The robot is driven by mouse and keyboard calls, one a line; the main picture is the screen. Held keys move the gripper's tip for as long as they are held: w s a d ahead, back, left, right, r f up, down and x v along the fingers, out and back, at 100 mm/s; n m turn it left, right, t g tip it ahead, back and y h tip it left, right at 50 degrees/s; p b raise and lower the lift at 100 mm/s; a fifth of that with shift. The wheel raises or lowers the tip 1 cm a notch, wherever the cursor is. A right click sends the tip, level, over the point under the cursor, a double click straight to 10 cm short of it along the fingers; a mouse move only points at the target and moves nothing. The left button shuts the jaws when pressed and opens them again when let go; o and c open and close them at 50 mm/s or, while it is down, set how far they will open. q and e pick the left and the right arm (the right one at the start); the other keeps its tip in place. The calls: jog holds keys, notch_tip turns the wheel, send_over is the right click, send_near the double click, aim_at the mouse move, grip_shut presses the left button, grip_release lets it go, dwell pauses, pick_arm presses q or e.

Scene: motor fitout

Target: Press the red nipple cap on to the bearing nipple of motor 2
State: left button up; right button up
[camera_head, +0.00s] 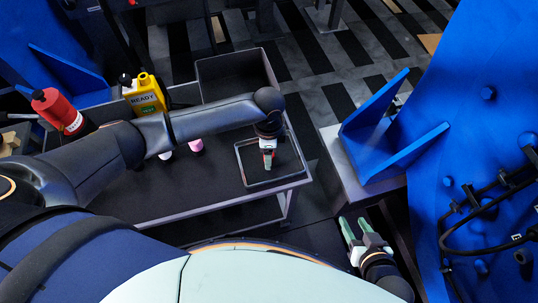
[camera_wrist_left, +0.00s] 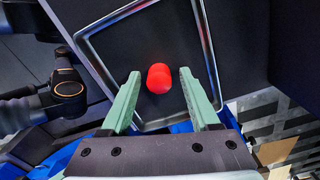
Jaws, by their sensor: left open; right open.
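The red nipple cap (camera_wrist_left: 159,78) lies in a thin-rimmed tray (camera_head: 246,182) on the dark cart top. My left gripper (camera_head: 268,161) is over this tray, pointing down. In the left wrist view its two pale green fingers are open, one on each side of the cap, with a gap on both sides. My right gripper (camera_head: 354,224) is open and empty, low in the head view, right of the cart. A large blue structure (camera_head: 455,100) stands at the right; I cannot make out a bearing nipple or a motor number.
Black cables (camera_head: 470,205) run along the blue structure. A blue bracket (camera_head: 375,120) juts towards the cart.

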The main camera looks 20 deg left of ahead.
pick_arm(q)
grip_shut()
dwell(0.3)
jog(key=shift+r, duration=0.15)
